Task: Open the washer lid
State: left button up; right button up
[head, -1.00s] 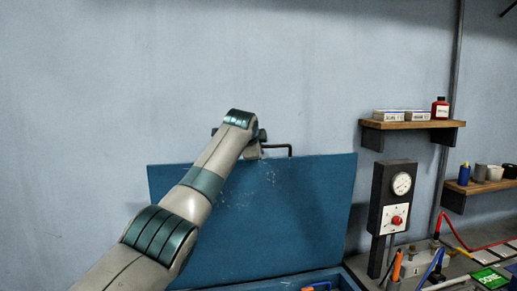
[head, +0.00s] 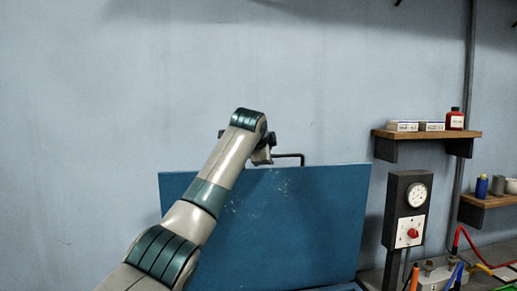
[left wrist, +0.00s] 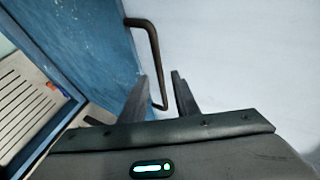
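The blue washer lid (head: 290,225) stands raised, roughly upright, in front of the wall. A dark bar handle (head: 290,155) is at its top edge; it also shows in the left wrist view (left wrist: 150,45). My left gripper (left wrist: 160,88) is at the handle, with its fingers apart and the bar's bent end between them. Gaps show beside the bar. In the head view my left arm crosses in front of the lid and hides part of it; the gripper is mostly hidden behind the wrist. My right gripper is in neither view.
A slatted, light-coloured surface (left wrist: 22,95) shows beside the lid in the left wrist view. Right of the lid stands a dark gauge post (head: 408,215) with a red knob. A wooden shelf (head: 428,134) holds boxes and a red bottle. The wall above the lid is bare.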

pick_arm(q)
jog(key=b+v, duration=0.6)
jog(key=v, duration=0.7)
jog(key=shift+s, duration=0.2)
jog(key=shift+a+r, duration=0.1)
